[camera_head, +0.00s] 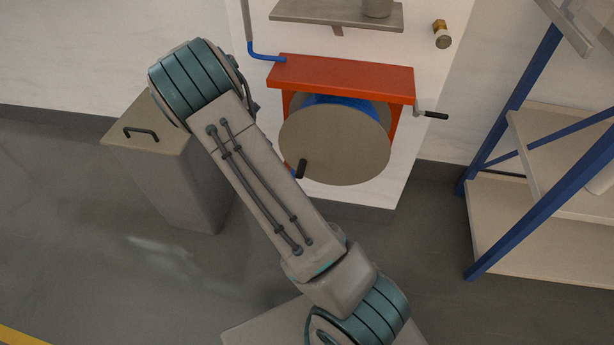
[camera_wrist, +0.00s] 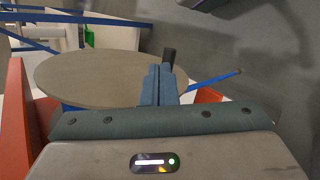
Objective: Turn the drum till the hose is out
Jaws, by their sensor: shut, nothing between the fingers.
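The hose reel has a flat grey drum disc (camera_head: 335,145) under an orange-red hood (camera_head: 340,75). Blue hose (camera_head: 325,100) shows behind the disc's top edge. A black knob (camera_head: 301,168) stands on the disc's lower left rim. In the wrist view, the disc (camera_wrist: 95,75) fills the left, and the knob (camera_wrist: 169,58) is just beyond my fingertips. My gripper (camera_wrist: 159,72) is shut and empty, close to the knob; I cannot tell if they touch. A straight blue length with an orange-brown tip (camera_wrist: 238,71) sticks out right of the fingers. My arm hides the gripper in the head view.
A small black-handled crank (camera_head: 432,115) sticks out on the reel's right. A grey cabinet (camera_head: 180,165) stands left, and a blue-framed shelf rack (camera_head: 520,155) stands right. A wall shelf (camera_head: 335,14) is above the reel. Floor between reel and rack is clear.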

